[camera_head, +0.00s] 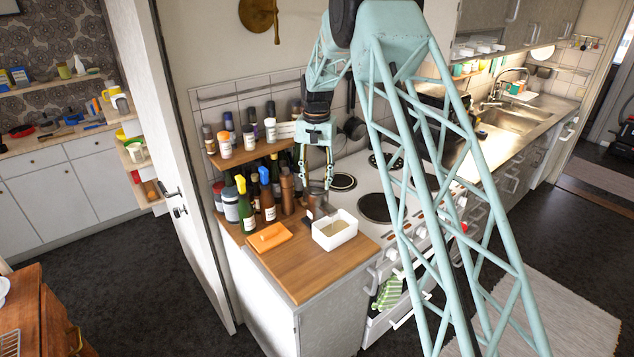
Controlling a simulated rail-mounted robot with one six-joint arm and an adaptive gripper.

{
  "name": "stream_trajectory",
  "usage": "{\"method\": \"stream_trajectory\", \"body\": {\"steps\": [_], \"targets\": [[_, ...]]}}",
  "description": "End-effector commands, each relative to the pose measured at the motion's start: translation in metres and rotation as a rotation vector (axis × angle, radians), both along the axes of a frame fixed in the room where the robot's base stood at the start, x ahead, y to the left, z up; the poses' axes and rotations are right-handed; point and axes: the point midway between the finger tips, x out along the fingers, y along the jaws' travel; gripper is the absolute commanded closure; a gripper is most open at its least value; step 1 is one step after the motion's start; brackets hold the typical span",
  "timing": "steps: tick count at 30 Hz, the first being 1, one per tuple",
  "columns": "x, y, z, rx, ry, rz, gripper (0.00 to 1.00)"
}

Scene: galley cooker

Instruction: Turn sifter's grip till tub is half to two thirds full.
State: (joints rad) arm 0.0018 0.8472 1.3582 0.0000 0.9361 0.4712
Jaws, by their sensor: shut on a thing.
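A white rectangular tub (322,240) stands on the wooden counter beside the cooker. Pale beige material shows inside it; its exact level is hard to judge from here. My gripper (317,185) points down just behind the tub. Its fingers are shut on a small greyish thing, which looks like the sifter (318,199), at the tub's back left edge. The sifter's grip is too small and too covered by the fingers to make out. I cannot tell whether the sifter is over the tub or behind it.
Bottles (267,195) and jars crowd the counter and shelf left of my gripper. The white cooker top (350,200) with dark hotplates is at right. The counter's front (305,285) is bare.

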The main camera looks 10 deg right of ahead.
Motion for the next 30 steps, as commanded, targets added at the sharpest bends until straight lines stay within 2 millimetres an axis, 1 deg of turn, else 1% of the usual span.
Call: {"method": "stream_trajectory", "body": {"steps": [9,21,22,25,27,30], "targets": [[0.0004,0.0007,-0.0001,0.000,0.000,-0.098,0.73],[0.0004,0.0007,0.0002,0.000,0.000,-0.106,0.73],[0.0004,0.0007,0.0003,0.000,0.000,-0.106,0.62],[0.0004,0.0007,0.0003,0.000,0.000,-0.106,0.53],[0.0003,0.0008,0.0002,0.000,0.000,-0.106,0.49],[0.0004,0.0007,0.0002,0.000,0.000,-0.106,0.49]]}}
